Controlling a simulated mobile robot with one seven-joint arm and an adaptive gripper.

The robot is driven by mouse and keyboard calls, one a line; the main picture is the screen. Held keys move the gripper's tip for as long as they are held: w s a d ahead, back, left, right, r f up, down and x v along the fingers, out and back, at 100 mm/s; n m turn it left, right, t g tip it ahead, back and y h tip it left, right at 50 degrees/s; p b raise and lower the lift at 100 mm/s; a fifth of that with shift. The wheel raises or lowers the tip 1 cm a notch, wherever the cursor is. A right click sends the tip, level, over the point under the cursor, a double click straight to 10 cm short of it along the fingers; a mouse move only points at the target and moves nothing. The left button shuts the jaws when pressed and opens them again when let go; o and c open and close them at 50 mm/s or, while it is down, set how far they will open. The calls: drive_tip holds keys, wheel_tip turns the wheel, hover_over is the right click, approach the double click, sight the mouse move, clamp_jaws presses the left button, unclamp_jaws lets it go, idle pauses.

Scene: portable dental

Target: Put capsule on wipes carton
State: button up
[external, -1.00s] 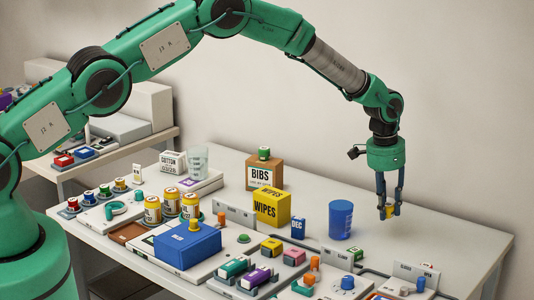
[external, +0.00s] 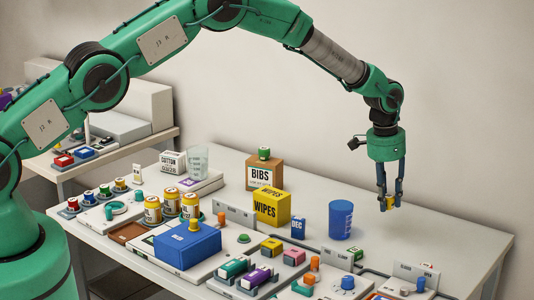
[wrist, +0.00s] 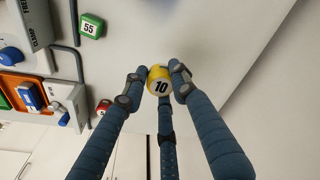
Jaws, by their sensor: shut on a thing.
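The capsule (external: 386,203) is small and yellow. My gripper (external: 388,205) is shut on it and holds it above the right part of the table. In the wrist view the capsule (wrist: 158,80) shows a white face marked 10, between the blue fingers of my gripper (wrist: 158,84). The wipes carton (external: 271,207) is a yellow box marked WIPES, standing on the table to the left of my gripper. Its top looks bare.
A blue cup (external: 340,219) and a small blue DEC box (external: 298,228) stand between the carton and my gripper. A brown BIBS box (external: 264,175) with a green piece on top stands behind the carton. The table's right end is clear.

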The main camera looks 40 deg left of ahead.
drive_tip(key=shift+s+a+r, duration=0.1)
drive_tip(key=shift+a+r, duration=0.05)
drive_tip(key=shift+a, duration=0.4)
drive_tip(key=s+a+r+n+p, duration=0.1)
drive_tip(key=s+a+n+p, duration=0.1)
drive_tip(key=s+a, duration=1)
drive_tip(key=s+a+r+n+p, duration=0.2)
drive_tip(key=s+a, duration=1)
drive_tip(key=a, duration=0.8)
drive_tip(key=shift+r+n+y+p, duration=0.2)
drive_tip(key=shift+n+y+p, duration=0.2)
drive_tip(key=shift+n+p, duration=0.45)
drive_tip(key=shift+w, duration=0.15)
hover_over(272, 193)
drive_tip(key=shift+f+p, duration=0.35)
drive_tip(key=shift+f, duration=0.4)
drive_tip(key=shift+f, duration=1.75)
